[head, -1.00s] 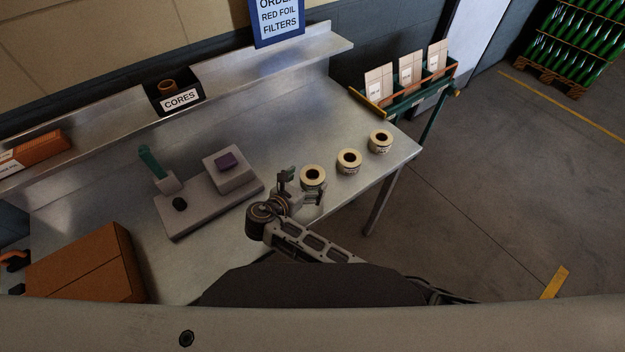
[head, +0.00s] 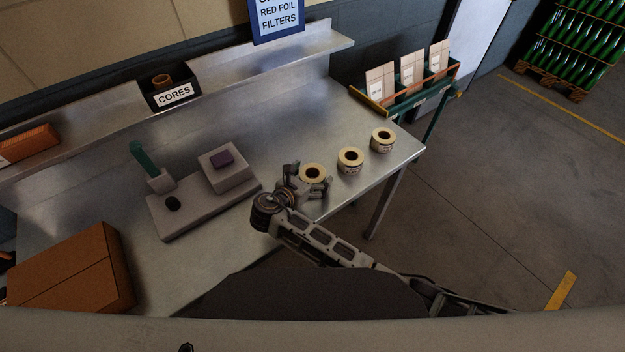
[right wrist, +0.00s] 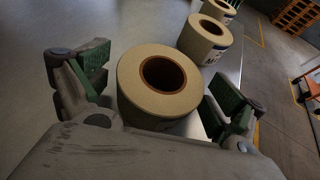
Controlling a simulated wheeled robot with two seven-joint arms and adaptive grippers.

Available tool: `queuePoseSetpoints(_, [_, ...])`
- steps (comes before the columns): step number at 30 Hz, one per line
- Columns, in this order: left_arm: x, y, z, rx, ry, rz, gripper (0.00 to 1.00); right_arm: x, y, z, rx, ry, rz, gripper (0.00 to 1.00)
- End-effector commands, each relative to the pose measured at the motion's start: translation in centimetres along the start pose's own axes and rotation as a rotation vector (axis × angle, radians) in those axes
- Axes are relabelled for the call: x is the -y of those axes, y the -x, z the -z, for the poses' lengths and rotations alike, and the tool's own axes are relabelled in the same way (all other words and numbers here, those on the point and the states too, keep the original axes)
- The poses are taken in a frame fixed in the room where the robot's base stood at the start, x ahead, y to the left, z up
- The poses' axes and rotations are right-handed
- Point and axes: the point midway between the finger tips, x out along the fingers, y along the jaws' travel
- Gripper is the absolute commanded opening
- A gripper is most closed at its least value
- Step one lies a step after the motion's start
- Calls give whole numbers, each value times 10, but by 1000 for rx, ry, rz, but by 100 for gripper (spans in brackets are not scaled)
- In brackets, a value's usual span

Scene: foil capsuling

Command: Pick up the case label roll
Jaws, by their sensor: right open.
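Three cream label rolls with brown cores stand in a row on the steel table. The nearest roll (head: 312,174) is at my right gripper (head: 308,184); in the right wrist view this roll (right wrist: 158,82) stands between the two open fingers of the gripper (right wrist: 160,98), with a gap on the left side. The middle roll (head: 350,160) and the far roll (head: 382,140) stand apart to the right. Which one is the case label roll I cannot tell, as the print is too small. My left gripper is not clearly in view.
A grey press fixture (head: 205,190) with a green lever stands left of my right gripper. A brown box (head: 75,270) is at the left. A CORES bin (head: 170,90) sits on the back shelf. A green rack (head: 415,88) with cartons stands beyond the table's right end.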

Motion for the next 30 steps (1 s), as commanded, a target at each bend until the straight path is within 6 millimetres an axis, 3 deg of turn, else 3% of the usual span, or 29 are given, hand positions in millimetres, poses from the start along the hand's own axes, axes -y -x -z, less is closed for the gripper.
queuePoseSetpoints(20, [0,-4,0,0,0,0,67,0,-5,-1,0,0,0,94])
queuePoseSetpoints(30, [0,-4,0,-1,0,0,67,0,-5,0,0,0,0,51])
